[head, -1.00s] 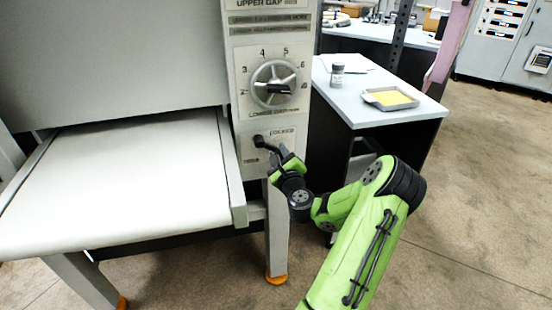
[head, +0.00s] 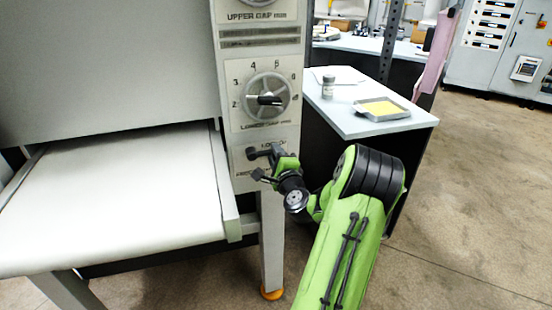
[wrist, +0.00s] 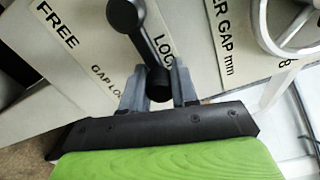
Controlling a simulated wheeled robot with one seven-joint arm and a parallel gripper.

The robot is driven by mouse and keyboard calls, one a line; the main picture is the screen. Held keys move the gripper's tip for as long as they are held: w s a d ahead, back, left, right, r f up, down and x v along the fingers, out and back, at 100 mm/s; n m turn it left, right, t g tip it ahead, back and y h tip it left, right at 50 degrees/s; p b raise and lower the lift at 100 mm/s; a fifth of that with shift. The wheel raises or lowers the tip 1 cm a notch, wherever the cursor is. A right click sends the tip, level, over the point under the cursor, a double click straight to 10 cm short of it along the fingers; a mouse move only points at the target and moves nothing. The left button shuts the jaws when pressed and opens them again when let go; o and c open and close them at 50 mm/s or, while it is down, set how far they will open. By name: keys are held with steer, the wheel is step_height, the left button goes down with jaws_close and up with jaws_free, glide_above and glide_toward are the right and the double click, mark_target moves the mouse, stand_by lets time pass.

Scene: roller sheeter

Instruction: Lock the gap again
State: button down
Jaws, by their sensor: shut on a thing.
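The gap lock lever is black, with a round hub (head: 252,153) on the machine's front panel below the lower gap dial. In the wrist view the lever (wrist: 142,42) runs from its hub at the top down to a rounded end between my fingers. My gripper (head: 267,163) is shut on that end; it also shows in the wrist view (wrist: 158,84). The lever end lies beside the LOCK label (wrist: 165,50), partly covering it, away from the FREE label (wrist: 57,25). In the head view my fingers partly hide the lever, so its exact angle is unclear there.
The lower gap dial (head: 267,100) is just above the lever. The white belt (head: 115,195) extends at left. A side table (head: 365,122) at right holds a small jar (head: 328,87) and a tray with yellow contents (head: 382,108). Floor at right is open.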

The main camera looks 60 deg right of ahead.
steer(key=shift+r, duration=0.1)
stand_by(0.3)
steer(key=c, duration=0.9)
jaws_free()
steer(key=shift+o, duration=0.2)
